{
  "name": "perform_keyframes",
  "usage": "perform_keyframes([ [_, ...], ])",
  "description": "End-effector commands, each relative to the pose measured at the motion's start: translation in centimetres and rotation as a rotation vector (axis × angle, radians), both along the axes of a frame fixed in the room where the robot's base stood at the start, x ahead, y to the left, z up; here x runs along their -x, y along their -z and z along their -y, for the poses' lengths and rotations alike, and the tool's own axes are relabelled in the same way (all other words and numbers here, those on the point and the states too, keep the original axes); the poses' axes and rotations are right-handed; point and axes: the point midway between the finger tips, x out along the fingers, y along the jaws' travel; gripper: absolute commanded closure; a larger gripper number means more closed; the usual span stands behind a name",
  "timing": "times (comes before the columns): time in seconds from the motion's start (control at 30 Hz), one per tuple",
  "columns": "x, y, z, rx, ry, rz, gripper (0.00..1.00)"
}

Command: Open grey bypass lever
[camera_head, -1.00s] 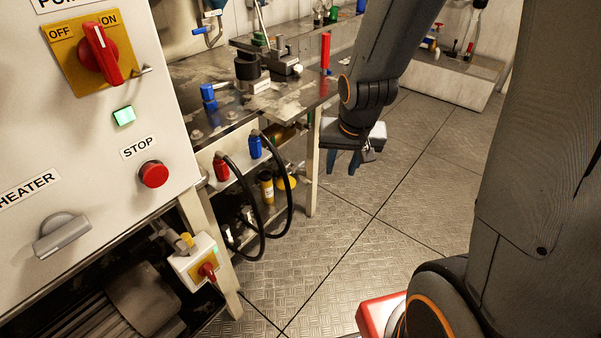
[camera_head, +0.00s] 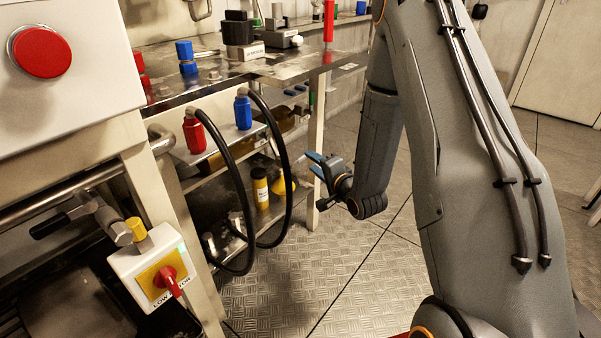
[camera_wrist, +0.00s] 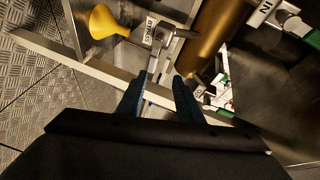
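In the wrist view, a grey lever (camera_wrist: 181,34) sits beside a white label reading BYPASS (camera_wrist: 154,31), just beyond my fingertips. My gripper (camera_wrist: 160,76) is open, with its two blue fingers apart and pointing towards the lever. I see no contact between the fingers and the lever. In the head view my gripper (camera_head: 313,164) is near the front leg of the bench, with its fingers pointing left towards the space under the bench. I cannot make out the bypass lever in the head view.
A brass-coloured cylinder (camera_wrist: 214,38) stands right of the lever, and a yellow funnel-like item (camera_wrist: 105,22) left of it. In the head view, black hoses (camera_head: 236,165) loop in front of the bench's lower shelves. The bench leg (camera_head: 316,135) is close to my gripper.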

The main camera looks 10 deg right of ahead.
Motion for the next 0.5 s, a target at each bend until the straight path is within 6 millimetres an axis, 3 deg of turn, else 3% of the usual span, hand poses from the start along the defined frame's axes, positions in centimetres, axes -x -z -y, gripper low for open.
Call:
perform_keyframes([
  [0.03, -0.4, 2.0, 0.0, -0.055, -0.001, 0.027, 0.67],
  [0.13, -0.6, 3.0, 0.1, -0.149, -0.007, 0.077, 0.67],
  [0.37, -0.9, 3.4, -0.1, -0.235, -0.018, 0.123, 0.67],
  [0.5, -2.4, 3.3, -0.5, -0.234, -0.02, 0.125, 0.67],
])
